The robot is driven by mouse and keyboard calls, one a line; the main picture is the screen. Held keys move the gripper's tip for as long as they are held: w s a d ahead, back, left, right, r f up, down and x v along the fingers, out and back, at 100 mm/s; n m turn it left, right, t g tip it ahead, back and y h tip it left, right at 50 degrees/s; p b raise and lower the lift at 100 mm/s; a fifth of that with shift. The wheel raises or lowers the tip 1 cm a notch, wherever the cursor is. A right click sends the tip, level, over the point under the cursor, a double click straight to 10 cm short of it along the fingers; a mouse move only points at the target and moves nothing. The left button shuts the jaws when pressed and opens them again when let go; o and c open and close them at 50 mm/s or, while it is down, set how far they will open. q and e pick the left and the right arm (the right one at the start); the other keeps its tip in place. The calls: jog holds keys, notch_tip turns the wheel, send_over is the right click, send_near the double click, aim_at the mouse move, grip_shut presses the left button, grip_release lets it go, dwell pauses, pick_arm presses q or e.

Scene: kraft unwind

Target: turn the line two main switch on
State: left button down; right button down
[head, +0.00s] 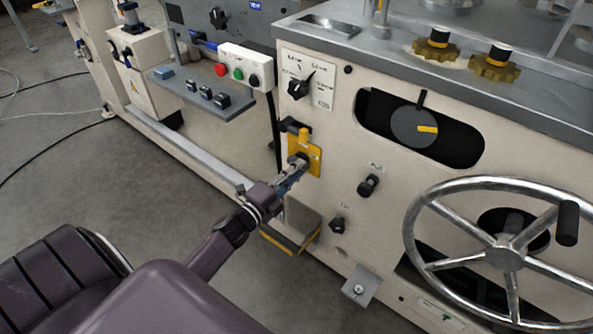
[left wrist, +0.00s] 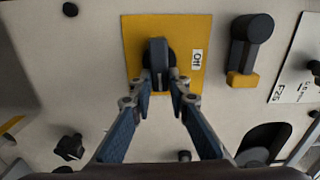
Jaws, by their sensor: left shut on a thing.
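A yellow plate (head: 316,149) with a dark rotary switch is on the cream machine front. The plate (left wrist: 133,33) fills the top middle of the left wrist view. The switch's dark handle (left wrist: 157,52) points up and down there, with an "Off" label (left wrist: 197,59) to its right. No line number is readable on it. My left gripper (left wrist: 160,82) is shut on the lower part of the handle, its two fingers on either side. In the head view my left gripper (head: 299,163) is at the plate and hides most of the handle. My right gripper is not in view.
A dark lever with a yellow end (left wrist: 242,80) sits close beside the plate. A selector knob (head: 299,88) is above it. A grey step-like block (head: 303,217) juts out below. A large handwheel (head: 505,256) stands at the right. Open floor lies at the left.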

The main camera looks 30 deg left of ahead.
pick_arm(q)
jog(key=shift+f+m, duration=0.1)
jog(key=shift+m, duration=0.2)
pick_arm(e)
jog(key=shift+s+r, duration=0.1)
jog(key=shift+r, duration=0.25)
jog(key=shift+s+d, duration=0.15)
pick_arm(q)
jog(key=c, duration=1.8)
grip_release()
jog(key=shift+c, duration=0.2)
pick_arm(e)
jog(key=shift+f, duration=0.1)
pick_arm(q)
jog(key=s, duration=1.2)
jog(key=shift+a, duration=0.45)
